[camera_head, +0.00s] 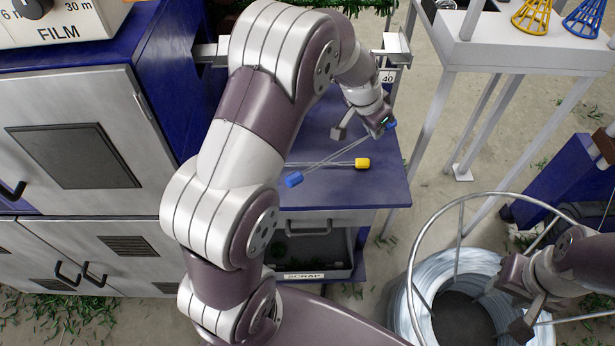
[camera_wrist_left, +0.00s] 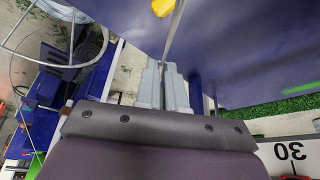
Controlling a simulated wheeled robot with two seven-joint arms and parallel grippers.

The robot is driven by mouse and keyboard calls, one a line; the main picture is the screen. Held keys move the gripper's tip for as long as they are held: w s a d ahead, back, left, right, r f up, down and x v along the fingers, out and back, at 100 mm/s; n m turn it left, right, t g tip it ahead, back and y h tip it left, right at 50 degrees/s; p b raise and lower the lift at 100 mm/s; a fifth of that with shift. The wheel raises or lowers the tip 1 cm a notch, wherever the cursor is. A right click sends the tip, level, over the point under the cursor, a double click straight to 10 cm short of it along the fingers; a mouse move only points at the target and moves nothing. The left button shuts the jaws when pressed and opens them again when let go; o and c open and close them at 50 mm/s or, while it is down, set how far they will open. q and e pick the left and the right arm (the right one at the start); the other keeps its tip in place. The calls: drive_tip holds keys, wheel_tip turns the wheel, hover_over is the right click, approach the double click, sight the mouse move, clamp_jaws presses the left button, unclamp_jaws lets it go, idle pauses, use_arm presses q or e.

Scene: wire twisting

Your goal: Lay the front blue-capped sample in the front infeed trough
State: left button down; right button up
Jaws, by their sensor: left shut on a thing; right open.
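A blue-capped sample is a thin wire with one blue cap (camera_head: 293,180) at its lower left and another blue cap (camera_head: 391,125) at its upper right. My left gripper (camera_head: 373,130) is shut on the wire near the upper-right cap. The left wrist view shows the closed fingers (camera_wrist_left: 166,88) with the wire running up from them. The sample slants over the blue bench; I cannot tell its exact height. My right gripper (camera_head: 520,305) is open and empty at the lower right, over the wire coil. The front infeed trough is not clearly identifiable; my left arm hides much of the area behind.
A yellow-capped sample (camera_head: 362,163) lies on the blue bench (camera_head: 385,190), close to the held one. A metal bracket (camera_head: 396,45) stands near the "40" label. A scrap bin (camera_head: 305,274) is below. A ringed wire coil (camera_head: 410,290) stands at lower right.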

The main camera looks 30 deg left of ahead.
use_arm(q)
drive_tip(key=s+d+r+m+g+h, duration=0.2)
drive_tip(key=s+m, duration=0.2)
drive_tip(key=m, duration=0.3)
drive_tip(key=a+f, duration=0.2)
drive_tip(key=a, duration=0.1)
drive_tip(key=a+f, duration=0.2)
drive_tip(key=a, duration=0.2)
drive_tip(key=a+f+b, duration=0.1)
drive_tip(key=a+f, duration=0.1)
drive_tip(key=a, duration=0.2)
drive_tip(key=shift+w+f, duration=0.15)
drive_tip(key=shift+f, duration=0.15)
wheel_tip(320, 180, down, 4)
drive_tip(key=shift+r, duration=0.15)
drive_tip(key=shift+f, duration=0.2)
drive_tip(key=shift+f+b, duration=0.1)
drive_tip(key=shift+b, duration=0.2)
drive_tip(key=c, duration=1.6)
unclamp_jaws()
drive_tip(key=shift+o, duration=0.4)
use_arm(e)
wheel_tip(320, 180, down, 3)
drive_tip(key=shift+f, duration=0.1)
